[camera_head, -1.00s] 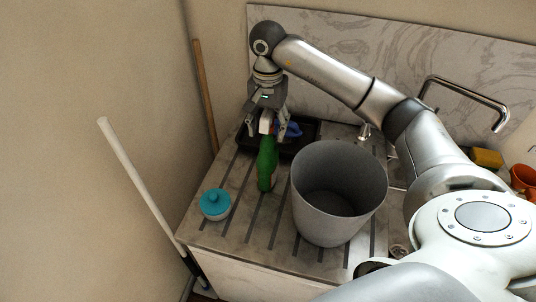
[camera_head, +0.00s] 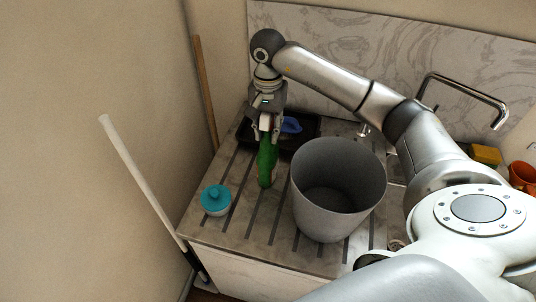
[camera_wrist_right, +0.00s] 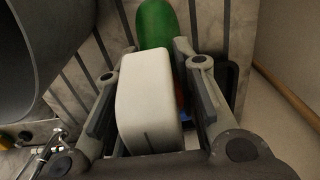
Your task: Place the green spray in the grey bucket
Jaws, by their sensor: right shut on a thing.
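The green spray (camera_head: 266,165) stands upright on the grooved drainboard, left of the grey bucket. Its white head (camera_wrist_right: 148,100) sits between the fingers in the right wrist view, with the green body (camera_wrist_right: 157,25) beyond. My right gripper (camera_head: 266,132) is shut on the spray from above, near its top. The grey bucket (camera_head: 325,205) stands upright just right of the spray, and its visible inside is empty. Its dark wall also shows at the left of the right wrist view (camera_wrist_right: 40,50). My left gripper is not in view.
A teal-lidded jar (camera_head: 215,200) stands at the front left of the drainboard. A black tray (camera_head: 300,130) with a blue item (camera_head: 291,125) lies behind the spray. A tap (camera_head: 465,95), a yellow sponge (camera_head: 486,155) and an orange pot (camera_head: 523,175) are at the right.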

